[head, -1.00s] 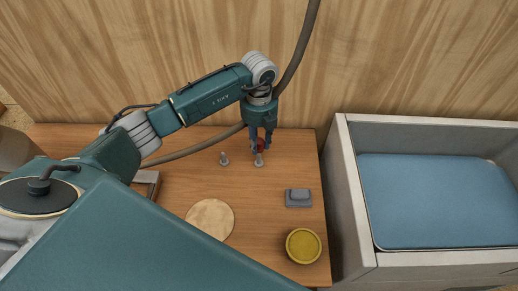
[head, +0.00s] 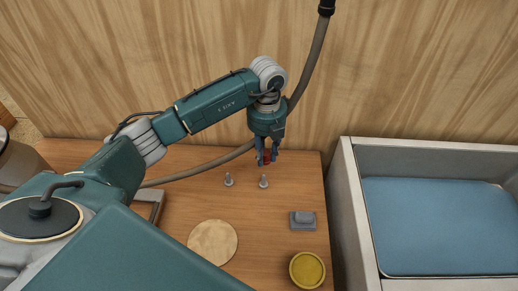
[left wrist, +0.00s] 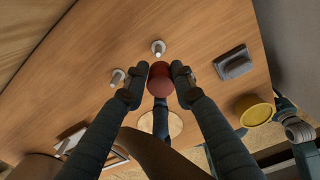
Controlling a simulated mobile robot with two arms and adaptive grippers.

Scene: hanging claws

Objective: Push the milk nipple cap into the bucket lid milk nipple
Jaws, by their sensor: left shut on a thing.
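My left gripper (head: 267,160) hangs point-down over the back of the wooden table. It is shut on a small red cap (head: 267,157). In the left wrist view, the cap (left wrist: 160,80) sits between the two dark fingertips. Two small grey nipples stand upright on the table: one (head: 263,182) just in front of the gripper, and one (head: 228,180) to its left. Both also show in the left wrist view, one (left wrist: 158,47) beyond the cap and one (left wrist: 117,78) to its left. The cap is apart from both. My right gripper is not in view.
In front lie a pale round disc (head: 212,242), a grey block (head: 303,219) and a yellow round dish (head: 307,270). A grey-walled bin (head: 345,215) with a blue inside stands to the right. The wooden wall (head: 420,70) rises behind. A hose hangs behind my arm.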

